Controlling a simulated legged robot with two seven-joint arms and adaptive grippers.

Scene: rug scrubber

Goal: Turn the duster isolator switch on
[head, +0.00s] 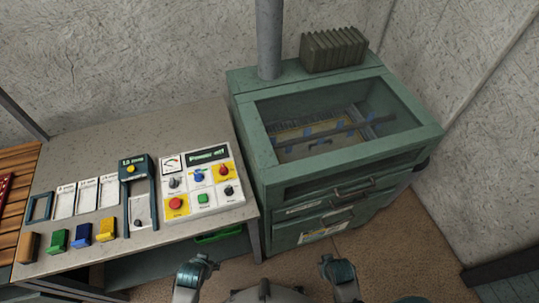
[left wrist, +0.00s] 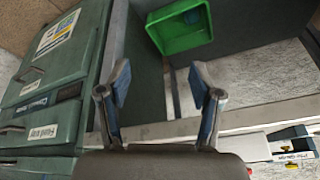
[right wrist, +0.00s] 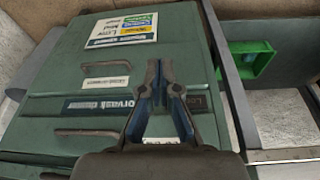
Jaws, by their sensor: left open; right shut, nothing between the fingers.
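A white control panel (head: 223,210) lies on the grey bench beside the green cabinet. It carries a gauge, a dark display, a red knob on yellow (head: 223,171), a blue knob (head: 199,176), a grey knob (head: 174,183), a black knob (head: 228,190), a red button (head: 176,203) and a green button (head: 203,198). The labels are too small to read, so I cannot tell which control is the duster isolator switch. My left gripper (left wrist: 160,75) is open and empty near the bench edge. My right gripper (right wrist: 161,70) is shut and empty, in front of the cabinet drawers.
The green cabinet (head: 247,135) with a glazed top and drawers stands right of the bench (head: 110,140). A green bin (left wrist: 181,28) sits under the bench. A dark sliding frame (head: 125,172), white cards and coloured blocks lie left of the panel. A grey pipe (head: 269,40) rises behind.

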